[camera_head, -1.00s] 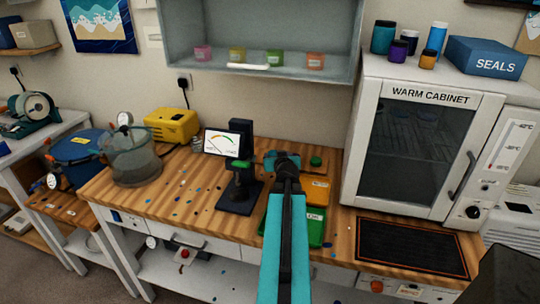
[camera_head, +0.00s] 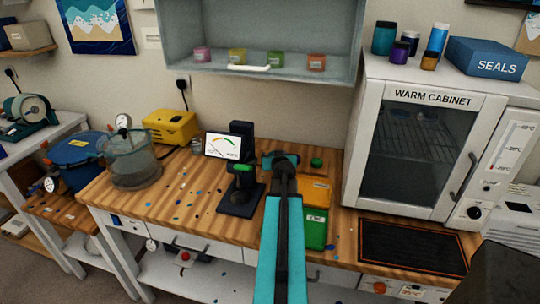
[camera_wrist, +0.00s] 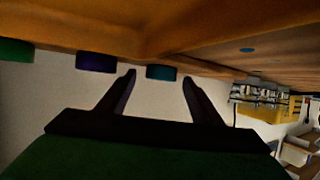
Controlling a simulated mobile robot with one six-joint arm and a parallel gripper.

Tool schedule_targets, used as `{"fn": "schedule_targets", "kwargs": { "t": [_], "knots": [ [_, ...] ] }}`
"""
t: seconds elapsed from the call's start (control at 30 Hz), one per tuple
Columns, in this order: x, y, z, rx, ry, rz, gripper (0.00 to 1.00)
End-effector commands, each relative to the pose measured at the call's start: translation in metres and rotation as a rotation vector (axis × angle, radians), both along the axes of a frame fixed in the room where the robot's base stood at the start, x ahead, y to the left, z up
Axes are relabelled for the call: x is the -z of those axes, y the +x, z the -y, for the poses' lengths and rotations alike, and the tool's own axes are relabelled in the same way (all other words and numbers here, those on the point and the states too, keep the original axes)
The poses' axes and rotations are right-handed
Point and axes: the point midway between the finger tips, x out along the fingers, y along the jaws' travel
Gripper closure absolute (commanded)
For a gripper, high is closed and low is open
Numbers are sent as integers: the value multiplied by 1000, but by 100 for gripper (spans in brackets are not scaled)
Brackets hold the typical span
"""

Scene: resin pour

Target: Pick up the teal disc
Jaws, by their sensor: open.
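The teal disc (camera_wrist: 161,72) shows in the wrist view, which is upside down with the wooden bench at the top. It sits on the bench between the tips of my gripper (camera_wrist: 159,80), with bare space to each finger. My gripper is open and empty. A purple disc (camera_wrist: 96,62) and a green disc (camera_wrist: 15,53) sit to its left there. In the head view my gripper (camera_head: 280,160) is over the back of the bench. The green disc (camera_head: 316,162) is to its right. I cannot make out the teal and purple discs there, probably hidden by my arm.
A dark gauge stand (camera_head: 240,190) stands just left of my gripper. Orange (camera_head: 316,191) and green (camera_head: 316,232) trays lie right of my arm. The warm cabinet (camera_head: 420,150) is further right, beside a dark mat (camera_head: 412,247). A glass pot (camera_head: 131,163) stands at left.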

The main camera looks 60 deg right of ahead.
Motion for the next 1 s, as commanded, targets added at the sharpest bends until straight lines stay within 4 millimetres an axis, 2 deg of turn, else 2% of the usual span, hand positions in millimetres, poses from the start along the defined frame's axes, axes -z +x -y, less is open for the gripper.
{"fn": "schedule_targets", "kwargs": {
  "t": [0.63, 0.67, 0.9, 1.0],
  "knots": [
    [2, 3, 1, -3, 0, 0, 40],
    [2, 3, 1, -3, 0, 0, 44],
    [2, 4, 1, -4, 0, 0, 84],
    [2, 4, 1, -4, 0, 0, 85]
  ]
}}
